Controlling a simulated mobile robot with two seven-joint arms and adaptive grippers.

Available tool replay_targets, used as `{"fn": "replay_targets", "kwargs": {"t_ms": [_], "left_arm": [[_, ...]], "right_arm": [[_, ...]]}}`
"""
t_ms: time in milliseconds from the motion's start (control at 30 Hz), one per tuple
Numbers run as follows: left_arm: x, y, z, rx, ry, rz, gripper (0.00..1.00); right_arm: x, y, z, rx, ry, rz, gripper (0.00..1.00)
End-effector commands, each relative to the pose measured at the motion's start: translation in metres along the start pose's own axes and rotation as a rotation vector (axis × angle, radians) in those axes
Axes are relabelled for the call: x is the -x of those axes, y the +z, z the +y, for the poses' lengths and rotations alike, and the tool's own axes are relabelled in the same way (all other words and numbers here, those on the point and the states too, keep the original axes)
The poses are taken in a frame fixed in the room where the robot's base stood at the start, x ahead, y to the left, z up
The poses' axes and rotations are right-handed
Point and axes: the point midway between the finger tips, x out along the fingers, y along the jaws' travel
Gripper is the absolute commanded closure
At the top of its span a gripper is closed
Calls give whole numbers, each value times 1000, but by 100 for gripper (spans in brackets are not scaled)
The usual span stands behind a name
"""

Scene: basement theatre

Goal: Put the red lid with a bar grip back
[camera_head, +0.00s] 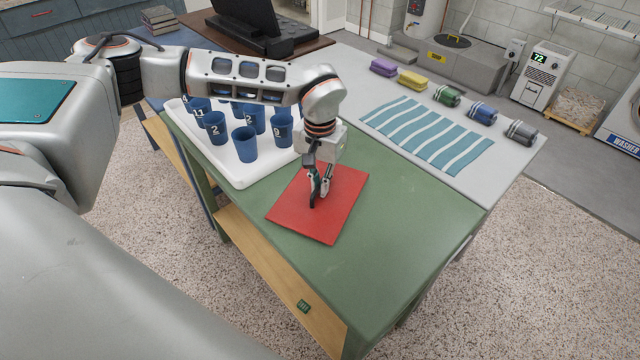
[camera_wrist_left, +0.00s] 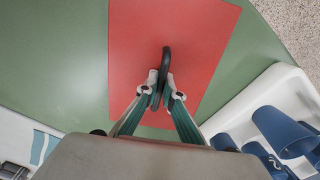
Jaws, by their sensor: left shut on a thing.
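The red lid (camera_head: 345,205) is a flat red rectangle over the green table top, right of the white tray. In the left wrist view the lid (camera_wrist_left: 200,40) fills the upper middle, with a dark bar grip (camera_wrist_left: 166,62) standing on it. My left gripper (camera_head: 318,192) points down over the lid's middle. Its fingers (camera_wrist_left: 160,97) are shut on the bar grip. I cannot tell whether the lid rests on the table or hangs just above it. No open container shows beneath it. My right gripper is in neither view.
A white tray (camera_head: 240,178) with several blue numbered cups (camera_head: 244,143) stands close left of the lid. The green table (camera_head: 390,250) is clear at its front and right. Behind, a pale table (camera_head: 370,70) holds a striped cloth (camera_head: 425,133) and several rolled or folded cloths (camera_head: 447,96).

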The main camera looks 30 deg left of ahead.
Motion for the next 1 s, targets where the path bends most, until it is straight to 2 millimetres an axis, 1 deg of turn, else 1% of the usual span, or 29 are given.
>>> {"fn": "replay_targets", "kwargs": {"t_ms": [33,100,133,467,567,667,1000], "left_arm": [[-2,0,0,0,0,-1,100],[-2,0,0,0,0,-1,80],[-2,0,0,0,0,-1,76],[-1,0,0,0,0,0,76],[5,0,0,0,0,2,76],[18,-1,0,0,0,3,76],[87,-1,0,0,-1,4,76]], "right_arm": [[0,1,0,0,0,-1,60],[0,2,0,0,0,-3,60],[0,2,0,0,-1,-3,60],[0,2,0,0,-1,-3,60],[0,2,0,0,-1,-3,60],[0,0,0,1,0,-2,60],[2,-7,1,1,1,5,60]]}}
